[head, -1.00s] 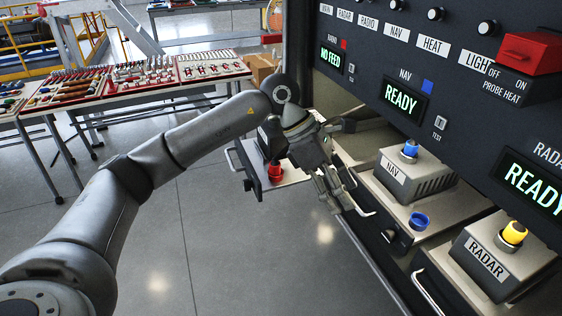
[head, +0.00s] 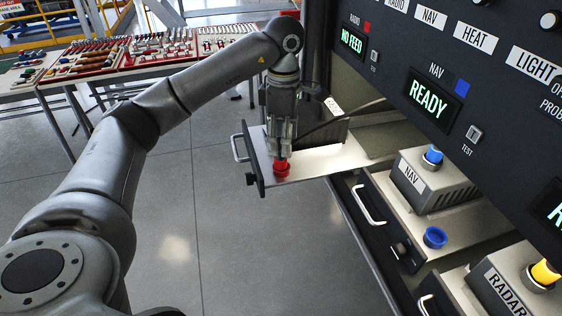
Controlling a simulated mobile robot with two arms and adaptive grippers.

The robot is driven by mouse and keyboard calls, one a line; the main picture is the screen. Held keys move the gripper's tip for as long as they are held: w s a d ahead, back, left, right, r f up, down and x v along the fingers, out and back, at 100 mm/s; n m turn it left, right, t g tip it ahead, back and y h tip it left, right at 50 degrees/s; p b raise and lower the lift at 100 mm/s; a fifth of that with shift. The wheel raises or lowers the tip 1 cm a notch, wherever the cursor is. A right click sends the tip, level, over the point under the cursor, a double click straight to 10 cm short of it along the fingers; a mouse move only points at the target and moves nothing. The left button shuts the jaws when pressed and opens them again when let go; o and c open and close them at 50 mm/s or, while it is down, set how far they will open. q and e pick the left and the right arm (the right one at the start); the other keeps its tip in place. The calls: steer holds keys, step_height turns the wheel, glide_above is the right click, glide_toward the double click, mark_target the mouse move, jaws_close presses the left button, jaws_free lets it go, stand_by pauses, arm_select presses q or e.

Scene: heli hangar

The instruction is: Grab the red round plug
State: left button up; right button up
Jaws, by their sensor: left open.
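The red round plug (head: 282,168) stands on the pulled-out metal tray (head: 318,162) at the left end of the rack, near the tray's front panel. My left gripper (head: 280,152) points straight down right over the plug, its fingers open and at the plug's top. The fingers hide the upper part of the plug, and I cannot tell whether they touch it. My right gripper is not in view.
The rack panel (head: 450,60) with displays and switches rises on the right. A tool table (head: 120,65) stands at the back left. The floor between is clear.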

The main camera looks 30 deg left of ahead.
mark_target(281, 162)
arm_select(q)
steer(key=shift+f, duration=0.25)
steer(key=f+p, duration=0.1)
steer(key=f, duration=0.1)
steer(key=f+p, duration=0.1)
steer(key=f, duration=0.1)
steer(key=shift+s+a, duration=0.1)
steer(key=shift+a, duration=0.1)
steer(key=shift+f, duration=0.45)
steer(key=c, duration=1.1)
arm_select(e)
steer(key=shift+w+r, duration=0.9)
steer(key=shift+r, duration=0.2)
arm_select(q)
steer(key=shift+r, duration=0.1)
steer(key=shift+c, duration=0.2)
